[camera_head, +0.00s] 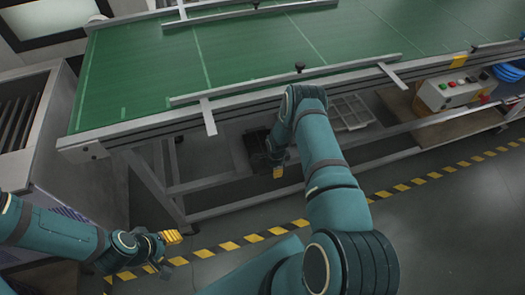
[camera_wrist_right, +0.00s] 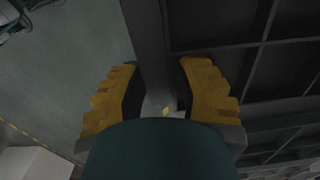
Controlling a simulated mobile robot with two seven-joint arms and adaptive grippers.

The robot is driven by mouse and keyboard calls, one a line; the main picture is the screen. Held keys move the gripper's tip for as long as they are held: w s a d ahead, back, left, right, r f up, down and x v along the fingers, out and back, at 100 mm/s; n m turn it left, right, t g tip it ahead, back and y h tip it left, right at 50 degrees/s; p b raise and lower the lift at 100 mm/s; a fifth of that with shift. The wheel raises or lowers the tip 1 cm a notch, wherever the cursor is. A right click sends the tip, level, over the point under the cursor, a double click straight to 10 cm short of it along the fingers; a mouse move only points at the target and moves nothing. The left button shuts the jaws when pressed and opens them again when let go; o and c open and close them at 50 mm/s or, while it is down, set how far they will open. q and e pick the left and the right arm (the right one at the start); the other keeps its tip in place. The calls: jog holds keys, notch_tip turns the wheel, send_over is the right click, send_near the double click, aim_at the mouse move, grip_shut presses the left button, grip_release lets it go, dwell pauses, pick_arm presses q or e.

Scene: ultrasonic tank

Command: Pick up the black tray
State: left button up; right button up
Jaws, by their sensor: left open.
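The black tray (camera_head: 256,150) sits low beneath the green conveyor table, partly hidden by my right arm. In the right wrist view a dark gridded tray (camera_wrist_right: 285,60) fills the right side. My right gripper (camera_head: 278,171) is at the tray's near right side. In the right wrist view its yellow fingers (camera_wrist_right: 160,95) are apart, with a dark strip like the tray's wall running between them. I cannot tell if they touch it. My left gripper (camera_head: 166,240) is open and empty, above the floor at lower left, away from the tray.
The green conveyor table (camera_head: 240,50) stands above the tray, with metal rails and legs close by. A grey compartment tray (camera_head: 350,112) lies to the right. A control box (camera_head: 455,90) is further right. The floor in front, with yellow-black tape (camera_head: 400,187), is clear.

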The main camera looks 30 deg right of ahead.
grip_shut()
jog(key=shift+r, duration=0.1)
